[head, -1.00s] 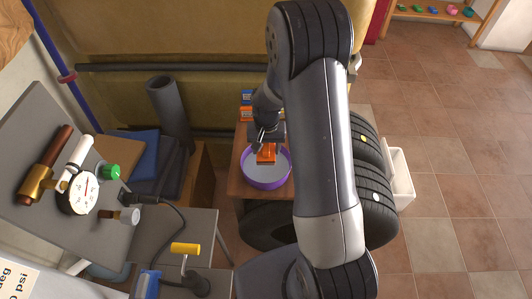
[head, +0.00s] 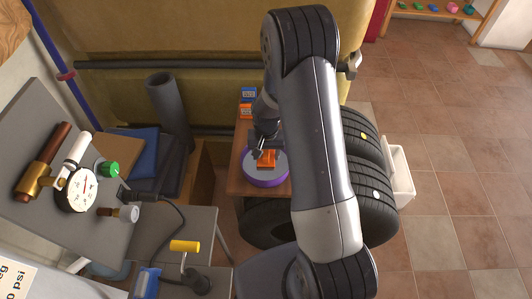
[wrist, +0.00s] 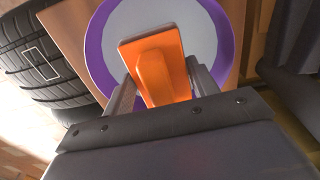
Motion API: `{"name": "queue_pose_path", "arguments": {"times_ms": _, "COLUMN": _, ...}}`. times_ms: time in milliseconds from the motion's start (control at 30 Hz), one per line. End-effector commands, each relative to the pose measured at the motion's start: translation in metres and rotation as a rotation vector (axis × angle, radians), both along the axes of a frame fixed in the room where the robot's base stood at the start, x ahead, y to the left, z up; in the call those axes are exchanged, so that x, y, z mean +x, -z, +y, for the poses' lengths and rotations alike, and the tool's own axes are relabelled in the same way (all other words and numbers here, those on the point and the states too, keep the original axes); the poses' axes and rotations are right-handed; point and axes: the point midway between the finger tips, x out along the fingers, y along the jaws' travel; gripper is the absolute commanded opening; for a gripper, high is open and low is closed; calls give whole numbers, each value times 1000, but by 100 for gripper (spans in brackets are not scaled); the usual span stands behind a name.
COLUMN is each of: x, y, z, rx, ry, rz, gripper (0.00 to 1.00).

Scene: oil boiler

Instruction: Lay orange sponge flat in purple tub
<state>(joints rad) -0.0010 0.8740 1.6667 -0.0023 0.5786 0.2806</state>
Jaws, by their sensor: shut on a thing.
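The purple tub (head: 268,183) with a pale grey inside stands on a small wooden table. Its purple band (wrist: 96,48) curves round the pale grey in the wrist view. The orange sponge (head: 267,160) is over the pale grey area of the tub. In the wrist view the sponge (wrist: 165,75) sits between the two fingers, its broad top toward the tub. My gripper (wrist: 160,86) is shut on the sponge, and in the head view my gripper (head: 262,150) comes down from above. Whether the sponge touches the tub floor cannot be told.
Blue (head: 248,95) and orange (head: 246,111) boxes stand at the back of the wooden table (head: 240,181). Black tyres (head: 372,195) stand right of it, with a white bin (head: 401,175) beyond. A grey bench with a gauge (head: 76,192) is at left.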

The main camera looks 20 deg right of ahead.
Motion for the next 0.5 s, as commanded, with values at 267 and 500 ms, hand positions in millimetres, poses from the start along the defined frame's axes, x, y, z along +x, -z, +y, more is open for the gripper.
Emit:
{"name": "queue_pose_path", "arguments": {"times_ms": 267, "x": 0, "y": 1, "z": 0, "rx": 0, "ry": 0, "rz": 0, "gripper": 65}}
{"name": "queue_pose_path", "arguments": {"times_ms": 500, "x": 0, "y": 1, "z": 0, "rx": 0, "ry": 0, "rz": 0, "gripper": 77}}
